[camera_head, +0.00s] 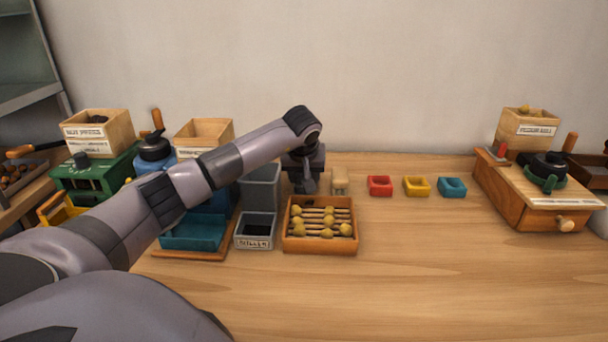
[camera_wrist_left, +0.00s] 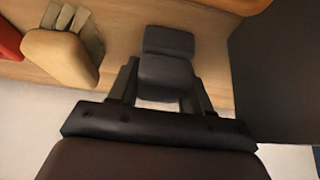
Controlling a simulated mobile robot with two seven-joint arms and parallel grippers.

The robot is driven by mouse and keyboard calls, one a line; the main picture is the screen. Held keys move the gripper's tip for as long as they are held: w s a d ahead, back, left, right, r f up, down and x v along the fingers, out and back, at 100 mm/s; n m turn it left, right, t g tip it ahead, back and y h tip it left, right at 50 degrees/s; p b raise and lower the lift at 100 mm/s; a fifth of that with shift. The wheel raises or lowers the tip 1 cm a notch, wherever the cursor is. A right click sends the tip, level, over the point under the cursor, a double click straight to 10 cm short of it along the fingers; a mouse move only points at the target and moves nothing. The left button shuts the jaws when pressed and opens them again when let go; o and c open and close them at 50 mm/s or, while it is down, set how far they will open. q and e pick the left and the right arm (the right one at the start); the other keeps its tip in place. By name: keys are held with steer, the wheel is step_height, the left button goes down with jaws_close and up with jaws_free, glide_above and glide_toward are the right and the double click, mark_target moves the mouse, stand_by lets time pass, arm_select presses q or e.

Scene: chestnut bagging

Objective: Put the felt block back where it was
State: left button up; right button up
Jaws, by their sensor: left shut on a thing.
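My left gripper (camera_head: 307,180) hangs over the back of the table, just behind the slatted wooden tray. In the left wrist view the gripper (camera_wrist_left: 162,84) has one finger on each side of a dark grey felt block (camera_wrist_left: 168,72) and is shut on it. The block shows two dark faces or parts, one above the other in the picture. In the head view the block is hard to tell from the dark fingers. I cannot tell whether its underside touches the table. My right gripper is not in view.
The wooden tray (camera_head: 288,245) holds chestnut-like balls on slats. A cream block (camera_head: 340,181) and red (camera_head: 379,185), yellow (camera_head: 416,186) and blue (camera_head: 452,187) holders line up to the right. A grey bin (camera_head: 262,190) stands close left. The table's front right is clear.

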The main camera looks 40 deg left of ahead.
arm_select(q)
steer(key=o, duration=1.3)
steer(key=shift+f, duration=0.1)
steer(key=shift+s+d+r, duration=0.1)
steer(key=shift+r, duration=0.4)
steer(key=v, duration=1.1)
steer(key=shift+s+d+r, duration=0.1)
